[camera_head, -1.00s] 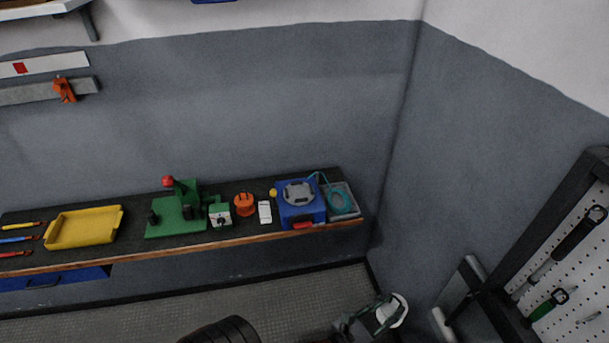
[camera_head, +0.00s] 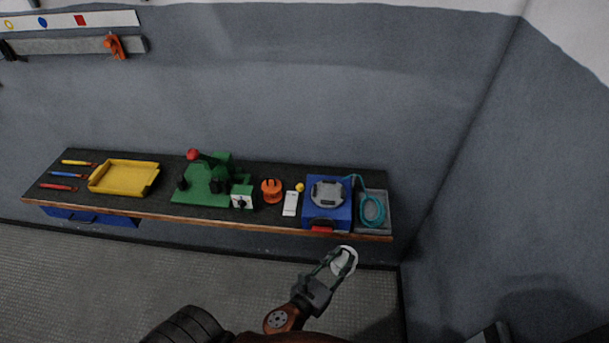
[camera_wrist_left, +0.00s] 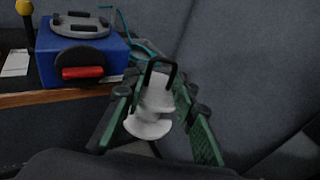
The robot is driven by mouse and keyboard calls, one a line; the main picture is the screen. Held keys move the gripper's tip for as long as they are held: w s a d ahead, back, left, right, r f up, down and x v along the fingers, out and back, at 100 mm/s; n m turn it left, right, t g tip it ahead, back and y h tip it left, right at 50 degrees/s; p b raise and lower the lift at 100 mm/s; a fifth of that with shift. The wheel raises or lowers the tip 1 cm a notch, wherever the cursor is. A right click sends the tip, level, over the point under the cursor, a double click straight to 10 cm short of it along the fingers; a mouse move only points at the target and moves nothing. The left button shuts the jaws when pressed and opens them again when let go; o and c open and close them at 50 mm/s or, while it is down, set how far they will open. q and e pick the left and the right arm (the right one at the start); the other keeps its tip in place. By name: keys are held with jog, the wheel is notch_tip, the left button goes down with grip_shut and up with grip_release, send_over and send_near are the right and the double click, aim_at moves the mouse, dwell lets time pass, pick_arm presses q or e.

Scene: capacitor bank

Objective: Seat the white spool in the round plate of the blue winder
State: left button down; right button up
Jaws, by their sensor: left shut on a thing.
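The white spool (camera_head: 345,260) is held in my left gripper (camera_head: 334,262), in front of the bench and apart from it. In the left wrist view the spool (camera_wrist_left: 150,112) sits between the green fingers of the gripper (camera_wrist_left: 157,110), which are shut on it; the spool looks tilted there. The blue winder (camera_head: 327,212) stands at the right part of the bench with its grey round plate (camera_head: 328,193) on top. In the left wrist view the winder (camera_wrist_left: 75,50) is at the upper left, with its plate (camera_wrist_left: 80,25) bare and a red part on its front. My right gripper is not in view.
On the bench (camera_head: 150,207) are a yellow tray (camera_head: 124,178), a green machine (camera_head: 210,187), an orange spool (camera_head: 271,190), a white card (camera_head: 290,204) and a yellow knob (camera_head: 300,187). A grey tray (camera_head: 384,217) with a teal coil (camera_head: 372,208) adjoins the winder's right side. The floor in front is clear.

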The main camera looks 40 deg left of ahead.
pick_arm(q)
jog(key=shift+n+y, duration=0.5)
jog(key=shift+y, duration=0.2)
jog(key=w+a+r+p, duration=0.1)
jog(key=r+p, duration=0.1)
jog(key=w+a+r+p, duration=0.1)
jog(key=shift+w+a+r, duration=0.3)
jog(key=shift+w+r, duration=0.05)
jog(key=w+a+r+n+g+y+p, duration=0.2)
jog(key=w+a+r+n+y+p, duration=0.3)
jog(key=w+a+r+p, duration=0.85)
pick_arm(e)
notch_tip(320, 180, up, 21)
jog(key=p, duration=0.4)
pick_arm(q)
jog(key=shift+m+y, duration=0.3)
jog(key=shift+y, duration=0.2)
jog(key=shift+w+a+f+b, duration=0.25)
jog(key=shift+f+b, duration=0.8)
jog(key=shift+f, duration=0.6)
jog(key=shift+w+a+f+b, duration=0.1)
jog(key=shift+w+f+b, duration=0.15)
jog(key=shift+f+b, duration=1.1)
jog(key=shift+w+a+f+b, duration=0.25)
jog(key=shift+f+b, duration=0.5)
jog(key=shift+f, duration=1.7)
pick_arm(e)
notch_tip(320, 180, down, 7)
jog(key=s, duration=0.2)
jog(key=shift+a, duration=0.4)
